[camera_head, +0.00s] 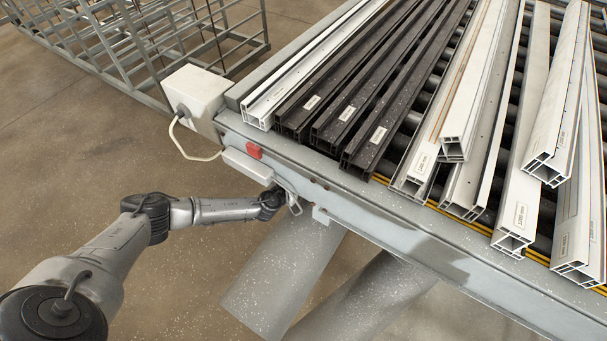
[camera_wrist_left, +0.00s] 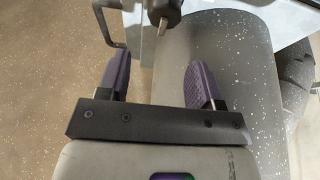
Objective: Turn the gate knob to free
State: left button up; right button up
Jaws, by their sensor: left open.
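My left gripper (camera_wrist_left: 157,70) is open and empty in the wrist view, its two purple-padded fingers spread apart. A dark round knob-like part with a flat metal tip (camera_wrist_left: 162,14) shows at the top of that view, ahead of the gap between the fingers and apart from them. It looks like the gate knob, but its setting cannot be read. In the head view my left gripper (camera_head: 293,204) is small, at the front edge of the bench below the red button. The knob cannot be made out clearly there. My right gripper is not in view.
A bent dark rod (camera_wrist_left: 105,25) stands near the left finger. The bench frame (camera_head: 380,222) carries white and dark profiles (camera_head: 340,115). A red button (camera_head: 253,150) and a white box (camera_head: 197,92) with a cable are at its corner. Thick grey legs (camera_head: 285,270) stand below.

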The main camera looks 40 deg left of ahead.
pick_arm(q)
jog(key=shift+w+a+f+b, duration=0.15)
jog(key=shift+w+b, duration=0.25)
jog(key=shift+w, duration=0.85)
jog(key=shift+w+a+f+b, duration=0.15)
jog(key=shift+w+b, duration=0.2)
jog(key=shift+w, duration=0.9)
jog(key=c, duration=0.9)
